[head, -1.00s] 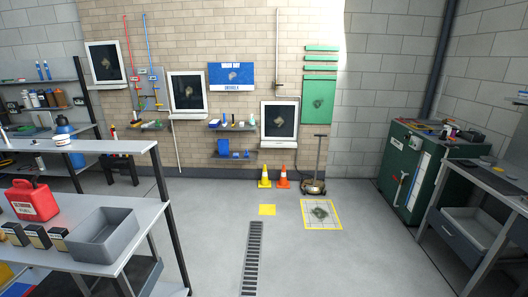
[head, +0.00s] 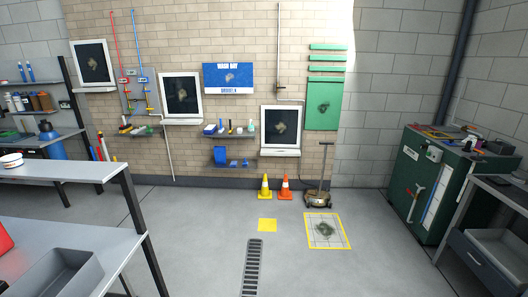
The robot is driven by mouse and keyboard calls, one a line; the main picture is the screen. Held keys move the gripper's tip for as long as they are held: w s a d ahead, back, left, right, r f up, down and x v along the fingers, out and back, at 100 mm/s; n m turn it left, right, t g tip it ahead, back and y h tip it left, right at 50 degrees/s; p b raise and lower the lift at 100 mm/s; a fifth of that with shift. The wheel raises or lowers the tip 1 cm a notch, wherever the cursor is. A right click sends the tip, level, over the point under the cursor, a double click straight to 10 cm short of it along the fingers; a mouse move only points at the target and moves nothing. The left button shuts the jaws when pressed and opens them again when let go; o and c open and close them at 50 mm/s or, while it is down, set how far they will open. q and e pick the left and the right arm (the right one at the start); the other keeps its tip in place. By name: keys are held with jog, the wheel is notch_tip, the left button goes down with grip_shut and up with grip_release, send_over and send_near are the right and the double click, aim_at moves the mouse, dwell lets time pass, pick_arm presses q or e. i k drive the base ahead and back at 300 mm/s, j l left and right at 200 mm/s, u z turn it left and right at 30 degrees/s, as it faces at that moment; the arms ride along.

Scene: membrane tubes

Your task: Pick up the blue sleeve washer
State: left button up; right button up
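I cannot make out the blue sleeve washer for certain; things are small at this distance. Blue pieces sit on the back wall's shelves: a larger blue bin (head: 221,156) on the lower shelf, with smaller blue pieces (head: 233,163) beside it, and a blue-and-white box (head: 210,129) on the shelf above. Neither of my grippers is in the head view.
A grey bench (head: 80,250) with a grey bin (head: 52,276) stands at near left. A green cabinet (head: 428,185) stands right. The middle floor is clear around a drain grate (head: 252,268).

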aim_at(221, 125)
jog(key=i, duration=3.85)
jog(key=i+l+u, duration=0.25)
jog(key=i, duration=0.55)
jog(key=i+l+u, duration=0.1)
jog(key=i+u, duration=0.15)
jog(key=i, duration=0.2)
jog(key=i+l+u, duration=0.25)
jog(key=i, duration=0.2)
jog(key=j, duration=0.05)
